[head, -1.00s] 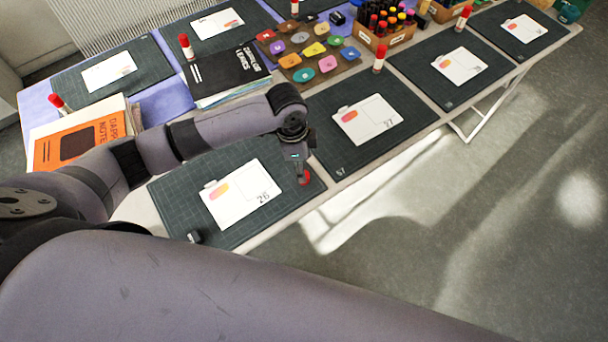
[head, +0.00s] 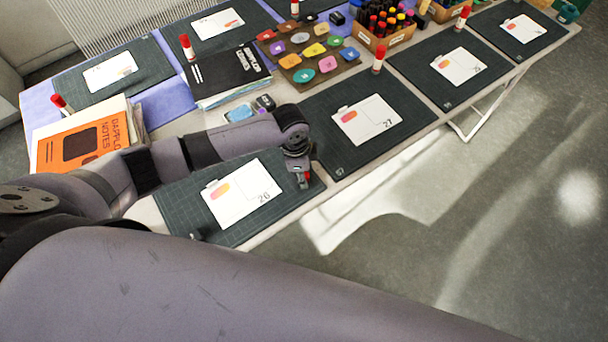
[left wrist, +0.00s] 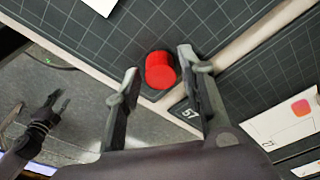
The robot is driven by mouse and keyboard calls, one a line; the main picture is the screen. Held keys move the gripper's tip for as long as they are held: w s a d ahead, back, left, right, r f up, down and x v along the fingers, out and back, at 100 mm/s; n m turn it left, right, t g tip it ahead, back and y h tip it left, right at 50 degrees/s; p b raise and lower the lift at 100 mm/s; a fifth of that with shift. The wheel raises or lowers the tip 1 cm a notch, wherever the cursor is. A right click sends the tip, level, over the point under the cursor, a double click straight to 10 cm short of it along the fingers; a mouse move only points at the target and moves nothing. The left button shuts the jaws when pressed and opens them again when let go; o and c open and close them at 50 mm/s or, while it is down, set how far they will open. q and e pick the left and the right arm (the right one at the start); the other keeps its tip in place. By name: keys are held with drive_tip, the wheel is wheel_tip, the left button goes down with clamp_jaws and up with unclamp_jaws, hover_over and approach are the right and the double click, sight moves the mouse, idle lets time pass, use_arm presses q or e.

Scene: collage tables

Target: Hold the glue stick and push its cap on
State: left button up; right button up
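A red, round-topped cylinder (left wrist: 160,72), which looks like the glue stick's cap, is at the right corner of the dark mat numbered 26. I cannot tell whether a stick body is under it. It shows only as a small red patch (head: 305,181) under my left gripper (head: 301,176) in the head view. In the left wrist view my left gripper (left wrist: 158,62) is open, one finger on each side of the red cylinder, with gaps. My right gripper (left wrist: 60,98) is open and empty over the floor at the left of that view; the head view does not show it.
The table edge is close to the red cylinder. A neighbouring mat (head: 340,160) lies right. Other capped glue sticks (head: 378,60) stand farther back.

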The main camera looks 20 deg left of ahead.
use_arm(q)
drive_tip(key=c, duration=0.4)
drive_tip(key=shift+o, duration=0.2)
drive_tip(key=shift+r, duration=0.2)
wheel_tip(320, 180, up, 20)
drive_tip(key=b, duration=0.2)
drive_tip(key=shift+f, duration=0.15)
